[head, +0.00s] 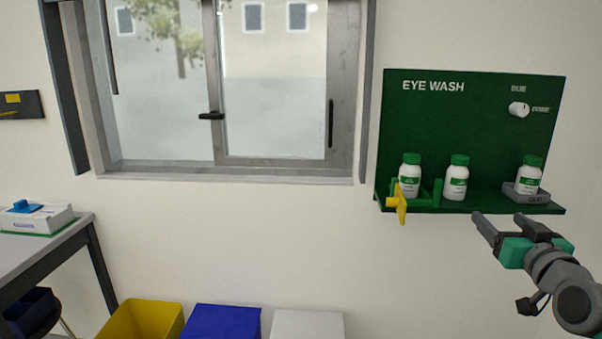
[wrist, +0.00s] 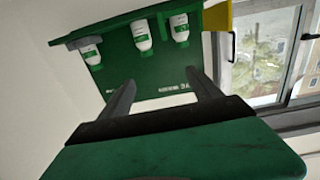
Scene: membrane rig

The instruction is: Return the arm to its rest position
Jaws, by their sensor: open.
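My gripper (head: 498,222) is at the lower right in the head view, just below and in front of the green eye wash station (head: 430,125). Its two fingers are apart with nothing between them. In the wrist view my gripper (wrist: 158,90) also shows its fingers spread and empty, and the green eye wash station (wrist: 130,75) appears upside down beyond them. The gripper looks apart from the station's shelf and bottles. My arm reaches in from the lower right corner.
White bottles (head: 456,177) with green caps stand on the station's shelf, one in a grey holder (head: 526,194) labelled OLD. A yellow lever (head: 398,204) juts from the shelf. Yellow (head: 141,319), blue (head: 222,321) and white (head: 307,324) bins stand below the window; a table (head: 60,250) is left.

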